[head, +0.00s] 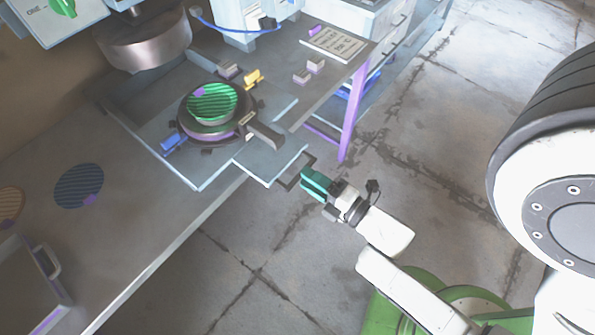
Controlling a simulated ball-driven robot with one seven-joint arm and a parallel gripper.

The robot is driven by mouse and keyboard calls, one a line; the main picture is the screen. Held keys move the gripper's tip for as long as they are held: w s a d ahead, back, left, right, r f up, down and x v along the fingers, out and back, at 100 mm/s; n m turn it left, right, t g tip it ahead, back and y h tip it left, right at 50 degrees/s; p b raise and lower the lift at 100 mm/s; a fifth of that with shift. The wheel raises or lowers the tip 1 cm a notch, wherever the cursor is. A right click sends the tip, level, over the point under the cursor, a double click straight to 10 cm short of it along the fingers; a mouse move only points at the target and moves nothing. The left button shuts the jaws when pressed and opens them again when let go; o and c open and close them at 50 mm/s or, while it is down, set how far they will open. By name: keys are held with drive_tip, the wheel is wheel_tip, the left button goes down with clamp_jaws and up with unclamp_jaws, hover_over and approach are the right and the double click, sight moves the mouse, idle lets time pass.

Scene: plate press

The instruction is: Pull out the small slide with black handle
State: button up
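The small slide (262,173) is a pale flat plate that sticks out past the table's front edge, beside the round press base. Its black handle (285,184) is a dark bracket on the slide's outer end. My gripper (309,181), with teal fingers, is right at the handle, above the floor just beyond the table edge. I cannot tell whether the fingers are closed around the handle. A green striped disc (212,102) with a purple tab lies on the dark round base (206,138) behind the slide.
A blue grip (174,142) and a yellow grip (253,77) flank the base. A metal cylinder (146,40) hangs behind it. A dark striped disc (79,186) lies left on the table. A purple table leg (353,112) stands near my gripper. The concrete floor (430,130) is open to the right.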

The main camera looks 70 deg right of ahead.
drive_tip(key=shift+b+v, duration=0.35)
drive_tip(key=shift+v, duration=2.05)
